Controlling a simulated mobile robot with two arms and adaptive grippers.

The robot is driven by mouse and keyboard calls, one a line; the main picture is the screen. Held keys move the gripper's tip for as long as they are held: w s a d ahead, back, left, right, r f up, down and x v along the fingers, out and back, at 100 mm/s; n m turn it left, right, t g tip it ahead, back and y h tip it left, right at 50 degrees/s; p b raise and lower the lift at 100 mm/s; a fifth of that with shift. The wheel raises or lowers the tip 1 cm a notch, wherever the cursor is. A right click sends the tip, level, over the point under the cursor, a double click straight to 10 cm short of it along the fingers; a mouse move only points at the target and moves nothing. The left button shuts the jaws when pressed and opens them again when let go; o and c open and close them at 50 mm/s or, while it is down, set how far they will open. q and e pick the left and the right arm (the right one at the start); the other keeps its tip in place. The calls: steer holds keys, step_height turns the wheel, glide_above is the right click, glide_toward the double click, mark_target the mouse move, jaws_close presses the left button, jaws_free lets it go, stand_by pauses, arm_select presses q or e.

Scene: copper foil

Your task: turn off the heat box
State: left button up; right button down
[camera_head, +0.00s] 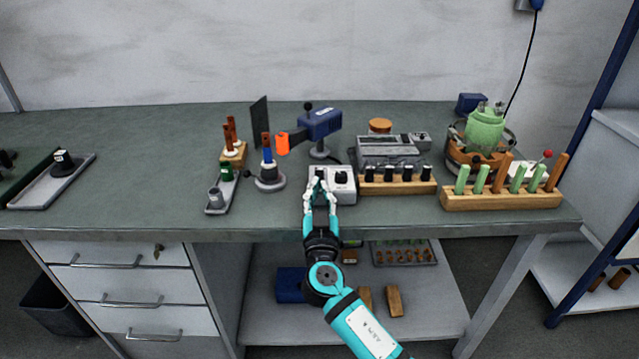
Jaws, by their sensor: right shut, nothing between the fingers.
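A small light-grey box (345,190) with dark round knobs on its top stands near the front edge of the bench; it appears to be the heat box. My right gripper (321,181) reaches up from the front edge, over the left part of this box. Its fingers are shut with nothing between them, and they hide part of the box's front and top. I cannot tell whether the fingertips touch the box or a knob. Which way the knobs are turned is too small to tell. My left gripper is out of view.
A wooden rack of black-capped bottles (398,187) stands close right of the box. A blue tool with an orange tip (318,125) stands behind it, and a stand with a round base (269,182) is to the left.

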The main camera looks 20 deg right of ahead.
steer(key=v, duration=1)
steer(key=shift+w, duration=0.1)
step_height(320, 180, down, 19)
steer(key=n+g+y+p, duration=0.2)
steer(key=n+g, duration=0.2)
steer(key=g, duration=0.1)
steer(key=s+d+f+n+g+y+p, duration=0.15)
steer(key=s+f+g, duration=0.55)
steer(key=f, duration=1)
steer(key=s+d+f+g+y, duration=0.1)
steer(key=s+f, duration=0.5)
steer(key=s, duration=0.3)
steer(key=s+d+f+g+y, duration=0.1)
steer(key=s+d+f, duration=0.1)
steer(key=s+f, duration=0.5)
steer(key=s+d+f+g+p, duration=0.1)
steer(key=s+f+g, duration=0.1)
steer(key=s, duration=1)
steer(key=s+d+f+g+p, duration=0.1)
steer(key=s+f, duration=0.3)
steer(key=s, duration=0.8)
steer(key=shift+d+g, duration=0.5)
steer(key=shift+g, duration=0.3)
